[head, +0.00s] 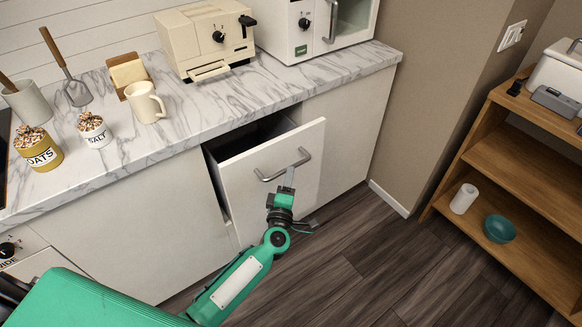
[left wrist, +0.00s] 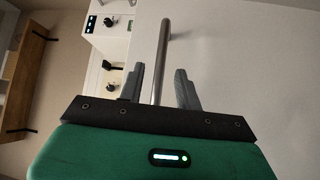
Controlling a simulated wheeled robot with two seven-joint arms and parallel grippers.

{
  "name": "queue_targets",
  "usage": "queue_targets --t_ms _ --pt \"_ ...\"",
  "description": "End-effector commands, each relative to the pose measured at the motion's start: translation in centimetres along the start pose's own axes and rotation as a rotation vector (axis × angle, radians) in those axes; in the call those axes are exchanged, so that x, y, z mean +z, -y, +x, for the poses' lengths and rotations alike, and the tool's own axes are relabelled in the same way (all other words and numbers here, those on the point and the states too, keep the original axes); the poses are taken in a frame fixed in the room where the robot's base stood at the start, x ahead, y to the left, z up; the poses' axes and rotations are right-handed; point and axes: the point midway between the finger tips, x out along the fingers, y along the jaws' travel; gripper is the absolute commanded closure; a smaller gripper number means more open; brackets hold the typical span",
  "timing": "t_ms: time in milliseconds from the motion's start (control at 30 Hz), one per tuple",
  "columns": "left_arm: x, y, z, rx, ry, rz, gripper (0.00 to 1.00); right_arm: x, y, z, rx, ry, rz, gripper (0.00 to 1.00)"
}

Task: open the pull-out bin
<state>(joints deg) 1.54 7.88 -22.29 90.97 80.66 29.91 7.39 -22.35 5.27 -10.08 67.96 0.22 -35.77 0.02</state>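The pull-out bin (head: 258,190) is a white cabinet front under the counter, standing partly out, with a dark gap behind its top edge. Its grey bar handle (head: 284,165) is near the top of the front. My left gripper (head: 289,178) is at the handle. In the left wrist view, the handle bar (left wrist: 160,60) passes between the two fingers of my left gripper (left wrist: 159,86). The fingers stand apart, with a visible gap on each side of the bar. The bin's inside is mostly hidden. My right gripper is not in view.
The marble counter (head: 185,110) holds a toaster oven (head: 205,38), a microwave (head: 318,25), a mug (head: 146,102) and jars. A wooden shelf (head: 525,165) with a teal bowl (head: 499,228) stands at the right. The dark floor (head: 370,250) in front of the bin's right side is clear.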

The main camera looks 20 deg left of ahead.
Motion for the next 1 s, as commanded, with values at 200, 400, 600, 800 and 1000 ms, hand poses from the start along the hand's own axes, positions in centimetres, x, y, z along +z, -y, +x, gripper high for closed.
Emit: queue_targets --t_ms 200,400,600,800,1000 --pt "0.0 0.0 3.0 0.001 0.001 0.001 0.66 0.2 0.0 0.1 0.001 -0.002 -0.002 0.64" --pt "0.0 0.0 4.2 0.000 0.001 0.001 0.66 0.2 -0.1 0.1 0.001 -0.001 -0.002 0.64" --pt "0.0 0.0 4.3 0.000 0.001 0.001 0.66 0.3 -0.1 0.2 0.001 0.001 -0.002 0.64" --pt "0.0 0.0 4.3 0.000 0.001 0.001 0.87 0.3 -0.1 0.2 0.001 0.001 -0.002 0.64" --pt "0.0 0.1 4.2 -0.001 0.001 0.001 1.00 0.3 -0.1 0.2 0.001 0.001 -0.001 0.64"
